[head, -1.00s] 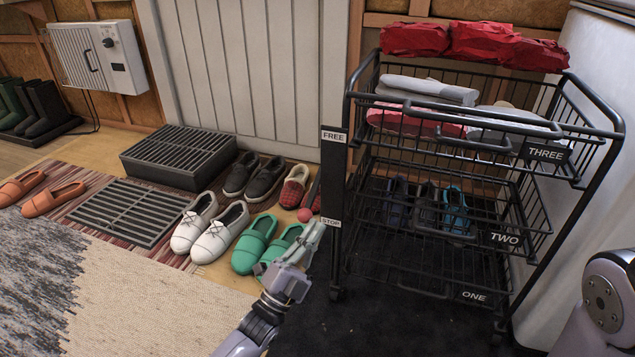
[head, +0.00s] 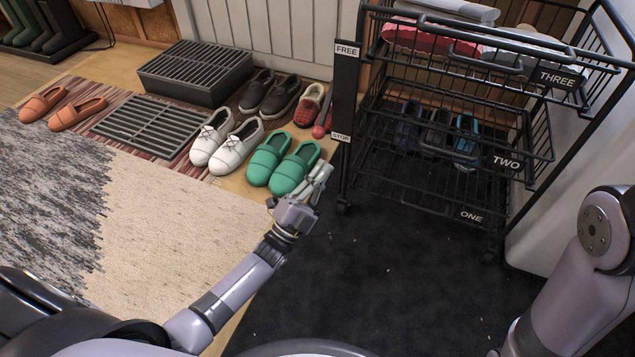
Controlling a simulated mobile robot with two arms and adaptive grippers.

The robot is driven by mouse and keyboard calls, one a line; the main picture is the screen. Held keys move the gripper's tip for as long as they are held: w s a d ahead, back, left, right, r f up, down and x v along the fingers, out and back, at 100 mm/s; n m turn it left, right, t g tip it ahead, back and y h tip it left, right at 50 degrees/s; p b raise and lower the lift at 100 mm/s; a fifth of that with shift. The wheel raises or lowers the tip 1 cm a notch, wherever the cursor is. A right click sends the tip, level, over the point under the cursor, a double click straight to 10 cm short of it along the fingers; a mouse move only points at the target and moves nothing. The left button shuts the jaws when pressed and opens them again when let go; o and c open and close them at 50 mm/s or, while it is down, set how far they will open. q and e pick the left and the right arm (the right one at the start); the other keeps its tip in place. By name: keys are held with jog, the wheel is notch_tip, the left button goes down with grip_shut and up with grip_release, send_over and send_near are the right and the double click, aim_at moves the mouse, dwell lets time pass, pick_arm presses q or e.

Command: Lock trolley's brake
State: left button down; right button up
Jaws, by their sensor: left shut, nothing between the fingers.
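The black wire trolley (head: 437,150) stands on the dark mat at the right. On its left side is an upright black plate with a FREE label (head: 347,49) at the top and a STOP label (head: 341,137) at the bottom. The brake lever's red knob (head: 319,131) is beside the STOP label, low on the plate, its dark rod angling upward. My left gripper (head: 323,176) is shut and empty, showing below the knob and apart from it, in front of the green shoes. My right arm shows at the right edge; its gripper is out of frame.
Green (head: 284,165), white (head: 226,143) and other shoes lie left of the trolley, close to my left gripper. A dark grated step (head: 196,70) and a floor grate (head: 147,127) are farther left. The dark mat (head: 375,270) before the trolley is clear.

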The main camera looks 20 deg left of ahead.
pick_arm(q)
jog(key=shift+s+a+f, duration=0.15)
jog(key=shift+s+f, duration=0.05)
jog(key=shift+f, duration=0.4)
jog(key=shift+s+a+f, duration=0.15)
jog(key=shift+a+f, duration=0.05)
jog(key=shift+f, duration=0.35)
jog(key=shift+s+a+f, duration=0.15)
jog(key=shift+s+f, duration=0.05)
jog(key=shift+f, duration=0.4)
